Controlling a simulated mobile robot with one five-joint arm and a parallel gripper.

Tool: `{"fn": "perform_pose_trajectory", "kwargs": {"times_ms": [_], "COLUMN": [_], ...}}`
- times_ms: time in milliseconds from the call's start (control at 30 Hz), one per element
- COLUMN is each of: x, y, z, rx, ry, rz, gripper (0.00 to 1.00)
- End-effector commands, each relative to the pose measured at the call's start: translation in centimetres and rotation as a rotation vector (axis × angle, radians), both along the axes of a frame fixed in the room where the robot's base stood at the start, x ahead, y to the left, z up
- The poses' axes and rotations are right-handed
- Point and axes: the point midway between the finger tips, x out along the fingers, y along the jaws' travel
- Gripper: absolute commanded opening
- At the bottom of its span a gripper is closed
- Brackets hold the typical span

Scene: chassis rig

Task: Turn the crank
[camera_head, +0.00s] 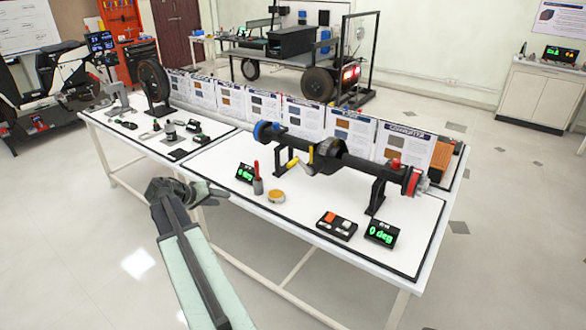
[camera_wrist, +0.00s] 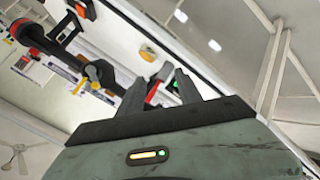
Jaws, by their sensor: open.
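A black axle rig (camera_head: 345,167) stands on supports on the white table. A small yellow crank-like handle (camera_head: 311,156) sits at its middle, left of the round housing. The yellow part also shows in the wrist view (camera_wrist: 92,74), left of my fingers. My gripper (camera_head: 172,188) is near the table's front edge, to the left of the rig and well apart from it. In the wrist view, my gripper's fingers (camera_wrist: 160,88) are spread with nothing held between them.
A red-handled tool in a grey holder (camera_head: 257,180), a round yellow tin (camera_head: 276,196), a switch box (camera_head: 337,226) and a display reading "0 deg" (camera_head: 381,233) stand before the rig. Information boards (camera_head: 300,115) line the back. Floor is clear in front of the table.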

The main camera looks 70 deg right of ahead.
Motion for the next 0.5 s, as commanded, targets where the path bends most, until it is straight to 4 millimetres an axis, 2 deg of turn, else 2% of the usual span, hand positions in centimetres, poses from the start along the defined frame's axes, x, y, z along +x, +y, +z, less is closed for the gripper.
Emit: {"fn": "perform_pose_trajectory", "kwargs": {"times_ms": [33, 100, 200, 300, 500], "x": [-3.2, -7.4, -11.9, -14.3, -14.9], "y": [-5.4, -10.5, -15.2, -17.2, -17.8], "z": [1.0, 2.9, 5.1, 6.3, 6.5], "rx": [-0.089, -0.203, -0.316, -0.371, -0.387], "ry": [0.007, 0.023, 0.046, 0.061, 0.064], "rz": [-0.080, -0.159, -0.229, -0.261, -0.267], "gripper": [0.41, 0.41, 0.41, 0.41, 0.41]}}
